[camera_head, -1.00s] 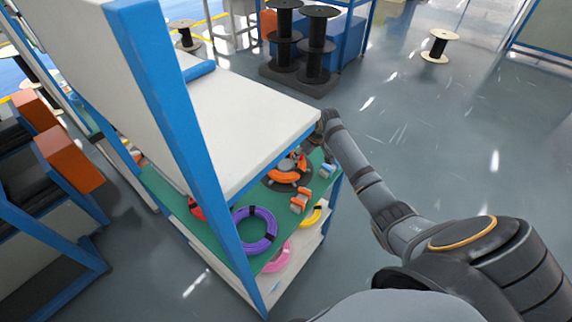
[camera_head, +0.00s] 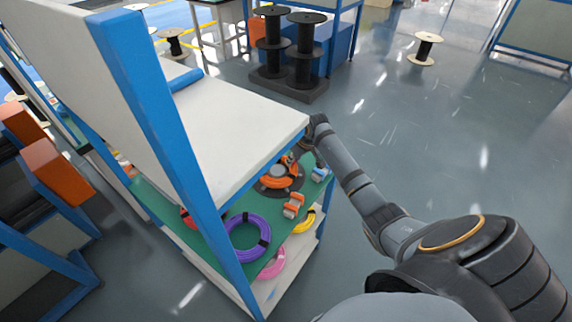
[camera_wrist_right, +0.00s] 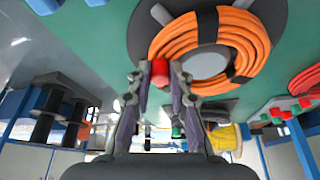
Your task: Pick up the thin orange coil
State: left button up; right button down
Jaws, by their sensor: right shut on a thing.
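An orange coil (camera_head: 280,183) with black bands lies on a dark round plate on the green shelf (camera_head: 150,197). In the right wrist view the orange coil (camera_wrist_right: 247,32) is large, around a grey hub (camera_wrist_right: 205,64). My right gripper (camera_wrist_right: 160,75) is at the coil's near edge. Its fingers are closed on a small red cylindrical piece (camera_wrist_right: 160,72); I cannot tell whether that piece belongs to the coil. In the head view the fingers are largely hidden behind the shelf edge and coil. My left gripper is not in view.
A purple coil (camera_head: 247,238), an orange-and-grey piece (camera_head: 293,206) and a blue-and-grey piece (camera_head: 319,174) lie on the green shelf. Pink (camera_head: 271,263) and yellow (camera_head: 304,221) coils are below. The white upper shelf (camera_head: 235,120) and blue post (camera_head: 165,135) hem in the coil.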

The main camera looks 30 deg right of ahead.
notch_tip(320, 180, up, 3)
jog(key=shift+f+b, duration=0.15)
jog(key=shift+b, duration=0.2)
jog(key=s+r, duration=0.3)
jog(key=r, duration=0.1)
jog(key=shift+a, duration=0.25)
jog(key=s+a+r, duration=0.2)
jog(key=s+r, duration=0.4)
jog(key=s, duration=0.4)
jog(key=shift+s+a+p, duration=0.3)
jog(key=shift+s+a, duration=0.05)
jog(key=shift+a, duration=0.05)
